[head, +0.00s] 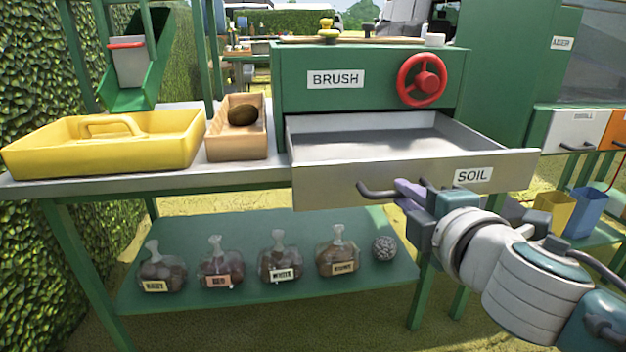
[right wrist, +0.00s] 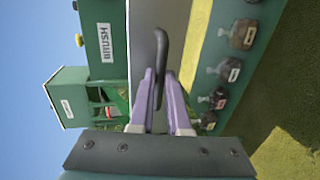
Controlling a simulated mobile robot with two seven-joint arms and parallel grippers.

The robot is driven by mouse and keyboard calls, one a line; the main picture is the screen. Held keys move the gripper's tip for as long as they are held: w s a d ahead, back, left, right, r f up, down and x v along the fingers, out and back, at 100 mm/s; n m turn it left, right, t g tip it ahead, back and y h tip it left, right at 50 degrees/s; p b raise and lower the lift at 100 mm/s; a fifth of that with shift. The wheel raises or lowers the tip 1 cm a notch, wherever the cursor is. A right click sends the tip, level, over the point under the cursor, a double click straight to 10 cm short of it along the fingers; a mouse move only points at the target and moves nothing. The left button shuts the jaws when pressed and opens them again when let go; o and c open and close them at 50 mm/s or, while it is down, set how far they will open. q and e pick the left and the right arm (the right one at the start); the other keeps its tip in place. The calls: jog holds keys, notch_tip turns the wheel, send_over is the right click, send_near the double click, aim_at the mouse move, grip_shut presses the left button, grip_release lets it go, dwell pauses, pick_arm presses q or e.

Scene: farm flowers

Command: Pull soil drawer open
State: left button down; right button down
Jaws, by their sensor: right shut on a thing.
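The soil drawer (head: 340,184) is a grey metal drawer with a "SOIL" label, under the green box (head: 300,85) labelled "BRUSH". It stands pulled out, and its empty-looking grey inside shows in the head view. Its dark bar handle (head: 372,191) is on the front panel. My right gripper (head: 405,192) is at the handle with its purple fingers shut on it. In the right wrist view the fingers (right wrist: 161,88) are on both sides of the dark handle (right wrist: 162,48). My left gripper is not in view.
A yellow tray (head: 150,150) and a wooden box (head: 232,148) with a brown object stand on the bench to the left. A red handwheel (head: 421,80) is above the drawer. Several labelled bags (head: 222,268) sit on the green lower shelf (head: 200,300). Yellow and blue containers (head: 586,208) are at right.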

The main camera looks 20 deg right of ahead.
jog(key=shift+w, duration=0.1)
jog(key=c, duration=0.9)
grip_release()
jog(key=p+v, duration=0.1)
jog(key=v, duration=0.9)
jog(key=shift+d+r, duration=0.1)
jog(key=shift+r, duration=0.05)
